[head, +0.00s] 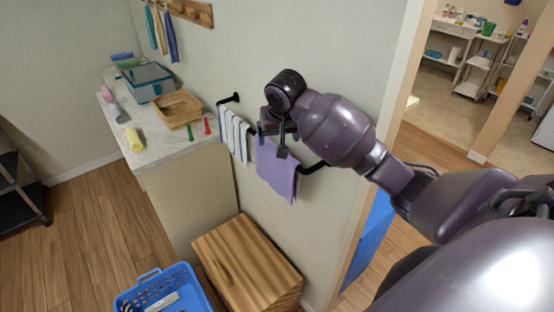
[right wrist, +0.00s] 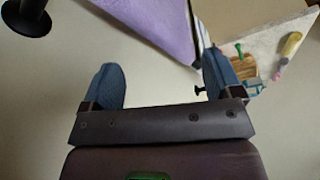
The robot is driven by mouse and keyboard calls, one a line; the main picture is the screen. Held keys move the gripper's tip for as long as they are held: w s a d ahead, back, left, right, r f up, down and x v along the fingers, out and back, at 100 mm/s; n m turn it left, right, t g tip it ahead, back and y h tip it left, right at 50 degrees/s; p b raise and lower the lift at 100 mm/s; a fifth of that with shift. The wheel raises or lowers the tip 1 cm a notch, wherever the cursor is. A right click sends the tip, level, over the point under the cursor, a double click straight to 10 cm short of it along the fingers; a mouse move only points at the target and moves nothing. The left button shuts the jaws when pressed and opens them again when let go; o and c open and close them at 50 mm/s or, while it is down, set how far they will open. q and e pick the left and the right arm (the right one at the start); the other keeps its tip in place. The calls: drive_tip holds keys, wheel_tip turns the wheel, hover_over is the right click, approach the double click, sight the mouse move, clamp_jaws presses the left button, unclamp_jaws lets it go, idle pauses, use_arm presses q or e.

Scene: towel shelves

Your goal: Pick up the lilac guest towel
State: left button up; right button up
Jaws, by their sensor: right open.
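The lilac guest towel (head: 277,172) hangs folded over a black wall rail (head: 313,168) in the head view. Its upper edge is partly hidden by my right gripper. It also shows at the top of the right wrist view as a lilac sheet (right wrist: 160,22), beyond the fingertips. My right gripper (head: 271,142) is at the towel's top edge near the rail. Its two blue-grey fingers are spread wide in the right wrist view (right wrist: 161,62), with only bare wall between them. I cannot tell whether a finger touches the towel. My left gripper is not in view.
A striped towel (head: 234,134) hangs on the same rail, just left. A counter (head: 150,152) holds a wooden tray (head: 178,108) and a glass box (head: 148,82). Below stand a wooden chest (head: 245,262) and a blue basket (head: 160,290). A doorway opens at right.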

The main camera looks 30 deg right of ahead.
drive_tip(key=shift+g, duration=0.3)
drive_tip(key=shift+b+x, duration=0.4)
drive_tip(key=shift+x, duration=4.6)
drive_tip(key=shift+s+d+f, duration=0.1)
drive_tip(key=shift+s+f, duration=0.05)
drive_tip(key=shift+f, duration=0.05)
drive_tip(key=shift+c, duration=0.3)
drive_tip(key=shift+f, duration=0.1)
drive_tip(key=c, duration=0.9)
wheel_tip(320, 180, up, 11)
drive_tip(key=shift+p, duration=0.4)
clamp_jaws()
drive_tip(key=shift+r, duration=0.6)
